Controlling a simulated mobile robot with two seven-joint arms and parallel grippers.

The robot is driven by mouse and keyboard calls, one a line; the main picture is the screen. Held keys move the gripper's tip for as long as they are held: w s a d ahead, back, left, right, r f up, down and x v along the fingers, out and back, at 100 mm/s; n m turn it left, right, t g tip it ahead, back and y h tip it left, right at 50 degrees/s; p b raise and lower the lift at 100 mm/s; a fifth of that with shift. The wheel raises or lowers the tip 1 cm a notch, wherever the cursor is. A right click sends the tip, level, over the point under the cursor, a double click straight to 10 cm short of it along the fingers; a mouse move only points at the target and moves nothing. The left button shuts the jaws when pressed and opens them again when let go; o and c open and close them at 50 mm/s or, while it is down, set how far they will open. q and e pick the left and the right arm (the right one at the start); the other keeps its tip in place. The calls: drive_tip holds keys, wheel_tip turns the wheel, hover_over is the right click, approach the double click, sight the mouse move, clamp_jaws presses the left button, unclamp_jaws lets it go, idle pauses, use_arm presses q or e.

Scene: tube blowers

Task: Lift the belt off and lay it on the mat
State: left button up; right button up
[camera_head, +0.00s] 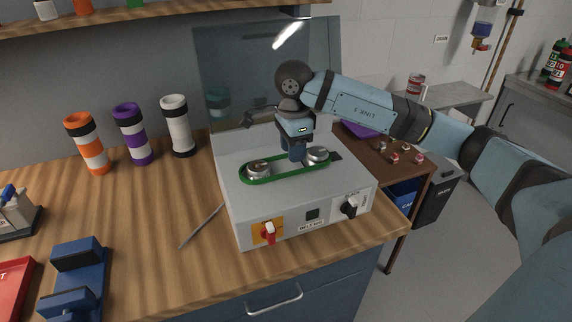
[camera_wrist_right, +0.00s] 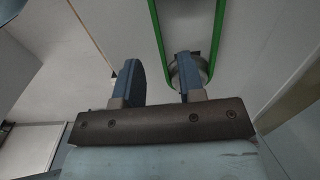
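The green belt (camera_head: 290,170) is looped around two metal pulleys, left (camera_head: 258,169) and right (camera_head: 318,155), on top of a light grey machine (camera_head: 240,203). My right gripper (camera_head: 296,157) points down over the belt's far run, between the pulleys. In the right wrist view my gripper (camera_wrist_right: 158,80) has its two fingers apart. One run of the belt (camera_wrist_right: 157,35) passes between them, and the right finger stands inside the loop in front of a pulley. Contact with the belt is unclear. A purple flat piece (camera_head: 362,130) shows partly behind my arm; I cannot tell whether it is the mat.
A clear upright panel (camera_head: 262,62) stands behind the machine. Its front has a red switch (camera_head: 268,231) and a black knob (camera_head: 349,206). Orange (camera_head: 88,143), purple (camera_head: 133,134) and white (camera_head: 178,125) tubes stand left. A thin rod (camera_head: 201,226) and blue fixture (camera_head: 76,280) lie on the bench.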

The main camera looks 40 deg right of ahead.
sight(279, 157)
wheel_tip(279, 157, down, 6)
drive_tip(key=shift+s+a+r, duration=0.1)
drive_tip(key=shift+a+r, duration=0.05)
clamp_jaws()
